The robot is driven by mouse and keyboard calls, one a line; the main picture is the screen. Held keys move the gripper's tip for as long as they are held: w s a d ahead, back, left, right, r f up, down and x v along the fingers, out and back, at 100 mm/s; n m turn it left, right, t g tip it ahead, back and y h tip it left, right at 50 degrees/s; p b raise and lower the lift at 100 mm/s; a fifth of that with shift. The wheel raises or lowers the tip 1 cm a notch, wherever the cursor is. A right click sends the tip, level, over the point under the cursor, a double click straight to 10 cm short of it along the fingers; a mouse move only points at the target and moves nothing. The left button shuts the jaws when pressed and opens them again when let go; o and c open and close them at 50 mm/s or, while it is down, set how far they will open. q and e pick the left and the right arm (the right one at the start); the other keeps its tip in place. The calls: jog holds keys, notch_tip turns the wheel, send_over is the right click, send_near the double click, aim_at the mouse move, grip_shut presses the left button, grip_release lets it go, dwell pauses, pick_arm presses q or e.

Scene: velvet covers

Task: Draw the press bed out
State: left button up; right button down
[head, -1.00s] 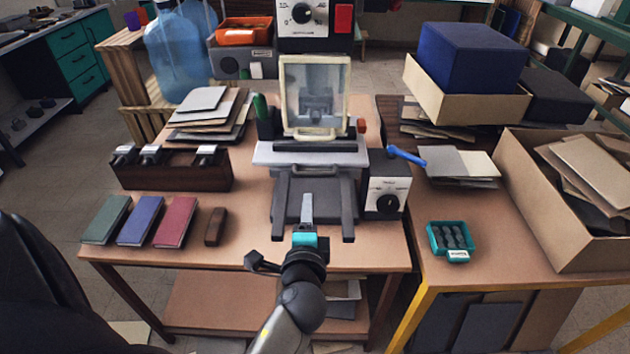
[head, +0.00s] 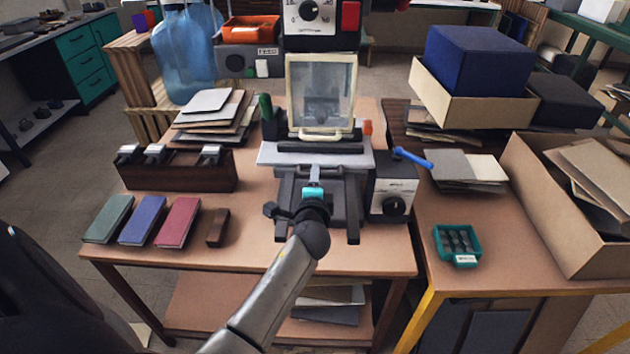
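The press stands at the middle of the table, with a clear framed guard (head: 320,92) upright over it. Its pale grey bed (head: 270,153) lies below the guard, above dark rails (head: 353,228) that reach toward the table's front edge. A dark handle bar (head: 345,172) runs across the front of the bed. My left gripper (head: 314,172), with a teal band, points at the middle of this bar. Its fingertips overlap the bar in the picture; I cannot tell whether they touch or grip it. The wrist hides part of the rails. My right gripper is out of view.
A control box with a dial (head: 392,195) and blue lever (head: 412,157) stands right of the press. A dark wooden rack (head: 175,172), coloured books (head: 177,222) and a brown block (head: 218,228) are left. A teal tray (head: 457,243) sits on the right table.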

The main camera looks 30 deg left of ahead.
pick_arm(q)
grip_shut()
dwell(0.3)
dwell(1.1)
